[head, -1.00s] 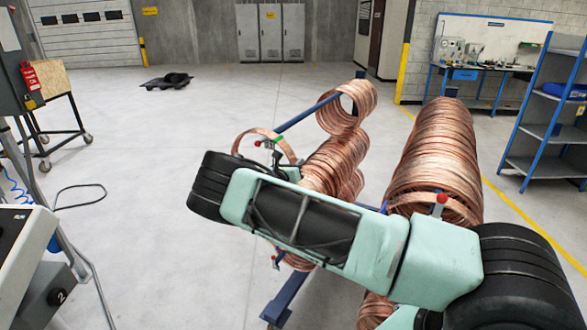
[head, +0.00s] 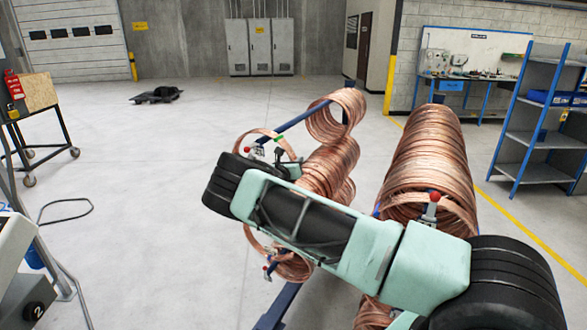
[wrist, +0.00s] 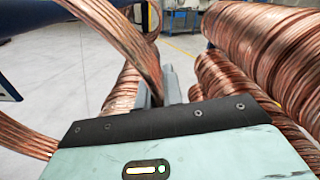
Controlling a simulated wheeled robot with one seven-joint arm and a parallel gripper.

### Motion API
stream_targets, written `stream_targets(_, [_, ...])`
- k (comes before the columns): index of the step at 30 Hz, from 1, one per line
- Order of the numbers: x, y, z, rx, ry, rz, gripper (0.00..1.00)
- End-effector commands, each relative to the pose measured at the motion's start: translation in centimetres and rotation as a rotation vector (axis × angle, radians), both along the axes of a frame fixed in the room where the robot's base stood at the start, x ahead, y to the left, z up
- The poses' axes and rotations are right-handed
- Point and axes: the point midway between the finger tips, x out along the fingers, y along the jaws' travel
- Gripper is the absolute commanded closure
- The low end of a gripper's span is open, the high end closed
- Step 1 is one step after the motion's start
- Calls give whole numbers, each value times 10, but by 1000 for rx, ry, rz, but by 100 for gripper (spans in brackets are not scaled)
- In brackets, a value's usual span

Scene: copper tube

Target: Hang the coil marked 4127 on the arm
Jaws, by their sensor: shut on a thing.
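A thin copper coil (head: 252,133) with a green mark shows as a ring at the front end of an upper blue rack arm (head: 309,114). My gripper (head: 287,158) is at its right side, partly hidden by my wrist. In the wrist view the coil's band (wrist: 122,40) runs down to my gripper (wrist: 160,88), which is shut on it. The ring overlaps the arm's end in the head view; I cannot tell whether it is around the arm or in front of it. No number is readable on the coil.
Copper coils (head: 330,168) hang behind my gripper, and a long row (head: 432,150) hangs at right. A lower coil (head: 298,267) hangs below my arm. Red-tipped catches (head: 434,197) stand at the arm ends. Open floor (head: 130,160) lies to the left.

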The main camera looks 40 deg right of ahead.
Motion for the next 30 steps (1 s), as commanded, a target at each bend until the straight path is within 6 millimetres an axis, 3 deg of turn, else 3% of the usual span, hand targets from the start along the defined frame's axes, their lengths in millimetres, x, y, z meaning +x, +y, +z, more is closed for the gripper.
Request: stream_targets(30, [32, -66, -1, 0, -8, -1, 100])
